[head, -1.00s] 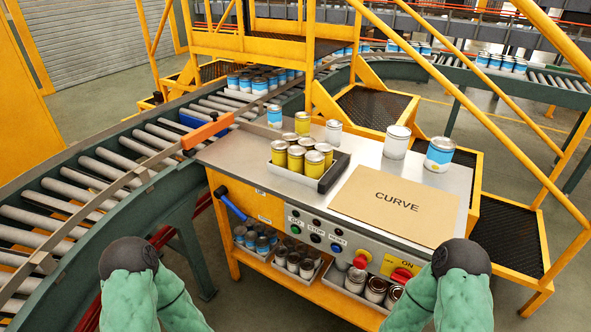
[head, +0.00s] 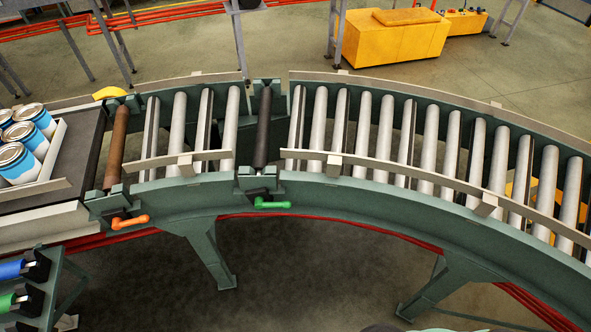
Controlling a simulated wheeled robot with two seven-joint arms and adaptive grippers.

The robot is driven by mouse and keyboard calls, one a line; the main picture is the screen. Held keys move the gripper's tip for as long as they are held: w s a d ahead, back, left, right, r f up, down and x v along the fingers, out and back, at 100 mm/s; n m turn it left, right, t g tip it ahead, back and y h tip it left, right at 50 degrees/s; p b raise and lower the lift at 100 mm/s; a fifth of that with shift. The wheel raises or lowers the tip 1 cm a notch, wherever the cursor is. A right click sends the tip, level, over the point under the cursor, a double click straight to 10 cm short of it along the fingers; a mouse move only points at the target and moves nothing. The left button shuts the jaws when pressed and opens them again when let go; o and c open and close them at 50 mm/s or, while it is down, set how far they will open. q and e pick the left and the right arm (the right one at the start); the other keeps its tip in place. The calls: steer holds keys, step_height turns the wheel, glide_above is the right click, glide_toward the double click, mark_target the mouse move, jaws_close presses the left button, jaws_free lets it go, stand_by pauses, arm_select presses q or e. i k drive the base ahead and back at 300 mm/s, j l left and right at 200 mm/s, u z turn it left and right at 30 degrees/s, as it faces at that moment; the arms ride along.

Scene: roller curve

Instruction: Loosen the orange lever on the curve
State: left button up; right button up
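The orange lever (head: 130,221) is on the near side of the roller curve (head: 375,205), at its left end, below a rusty brown roller (head: 116,146). It lies about level, with its handle end to the right. A green lever (head: 272,204) sits further right on the same side, below a black roller (head: 263,128). Neither gripper shows. A pale green shape at the bottom edge, right of the middle, is only partly in view and may be part of my arm.
A dark belt (head: 60,150) with blue-and-white cans (head: 32,117) meets the curve at left. A rack with a blue handle (head: 12,269) and a green handle (head: 8,301) stands at lower left. Green legs (head: 210,255) and red pipes run under the curve. Floor is open in front.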

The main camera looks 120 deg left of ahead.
mark_target(117, 224)
steer(key=u, duration=5.7)
